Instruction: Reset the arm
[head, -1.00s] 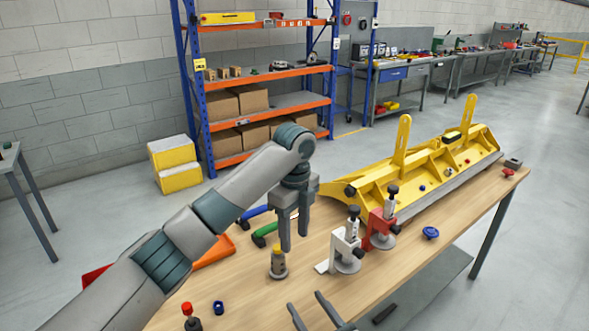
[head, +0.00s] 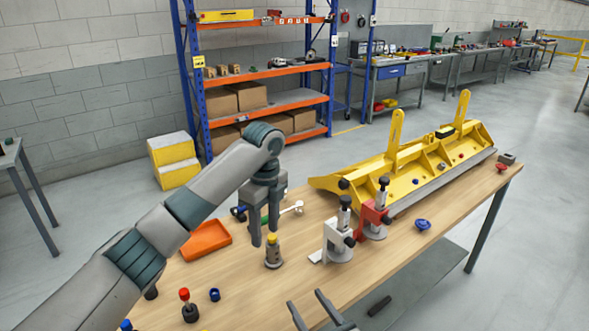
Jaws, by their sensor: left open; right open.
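My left arm comes in from the left. Its gripper (head: 264,240) points down over the wooden table (head: 300,272), its two fingers apart with nothing between them. The rest of the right arm is out of view.
A white clamp (head: 338,240) and a red clamp (head: 373,220) stand right of my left gripper. A long yellow fixture (head: 415,170) lies behind them. An orange tray (head: 205,240), red-topped part (head: 186,305) and blue pieces (head: 214,295) lie left. A blue knob (head: 422,225) sits right.

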